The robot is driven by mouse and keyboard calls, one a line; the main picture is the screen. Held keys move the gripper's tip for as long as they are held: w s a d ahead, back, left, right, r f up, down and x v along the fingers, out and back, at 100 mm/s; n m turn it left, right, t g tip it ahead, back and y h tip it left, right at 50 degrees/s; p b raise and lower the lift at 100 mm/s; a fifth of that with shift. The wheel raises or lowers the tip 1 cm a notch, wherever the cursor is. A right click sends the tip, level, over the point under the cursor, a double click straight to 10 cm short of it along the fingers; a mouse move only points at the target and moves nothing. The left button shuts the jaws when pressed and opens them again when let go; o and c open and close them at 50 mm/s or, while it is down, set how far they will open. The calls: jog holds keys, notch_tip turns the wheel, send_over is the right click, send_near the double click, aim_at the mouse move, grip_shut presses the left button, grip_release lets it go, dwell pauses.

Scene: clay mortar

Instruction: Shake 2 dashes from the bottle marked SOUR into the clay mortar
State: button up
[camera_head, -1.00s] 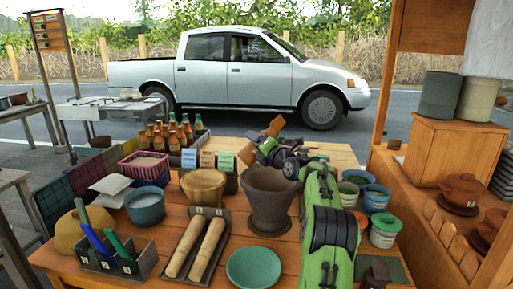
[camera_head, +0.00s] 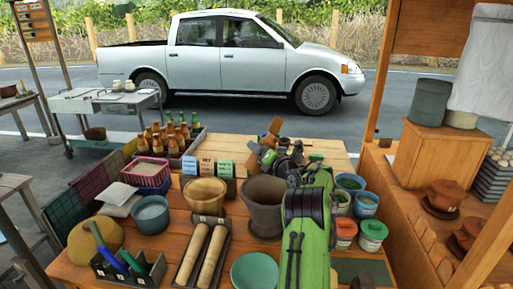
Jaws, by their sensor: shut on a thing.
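The clay mortar (camera_head: 264,210) is a dark brown, wide-mouthed pot standing upright near the middle of the wooden table. My green and black arm reaches over the table from the front, just right of the mortar. My gripper (camera_head: 269,143) is beyond and above the mortar's rim, shut on a small brown-orange bottle (camera_head: 275,126) that looks tilted. The arm partly hides the bottle, and its label cannot be read. Blue, orange and green tags (camera_head: 207,167) stand on a dark rack left of the mortar; their words are too small to read.
A wooden bowl (camera_head: 205,191), a tray with two rollers (camera_head: 213,232) and a teal dish (camera_head: 254,271) surround the mortar's left and front. Paint-like tubs (camera_head: 371,233) stand right of my arm. A crate of bottles (camera_head: 168,136) is at the back left.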

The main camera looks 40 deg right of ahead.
aim_at(270, 140)
jog(key=r+n+p, duration=0.1)
jog(key=d+r+n+p, duration=0.1)
jog(key=r+p, duration=0.1)
jog(key=r+n+p, duration=0.1)
jog(key=p, duration=0.1)
jog(key=shift+s+d+r, duration=0.15)
jog(key=shift+d, duration=0.1)
jog(key=shift+d+f+n+b, duration=0.1)
jog(key=shift+f+n+b, duration=0.2)
jog(key=shift+b, duration=0.85)
jog(key=r+n+b, duration=0.1)
jog(key=b, duration=0.1)
jog(key=shift+d+b, duration=0.1)
jog(key=shift+b, duration=0.25)
jog(key=r+n, duration=0.2)
jog(key=d+r+n+b, duration=0.1)
jog(key=r+n, duration=0.1)
jog(key=shift+s+r, duration=0.1)
jog(key=shift+s, duration=0.05)
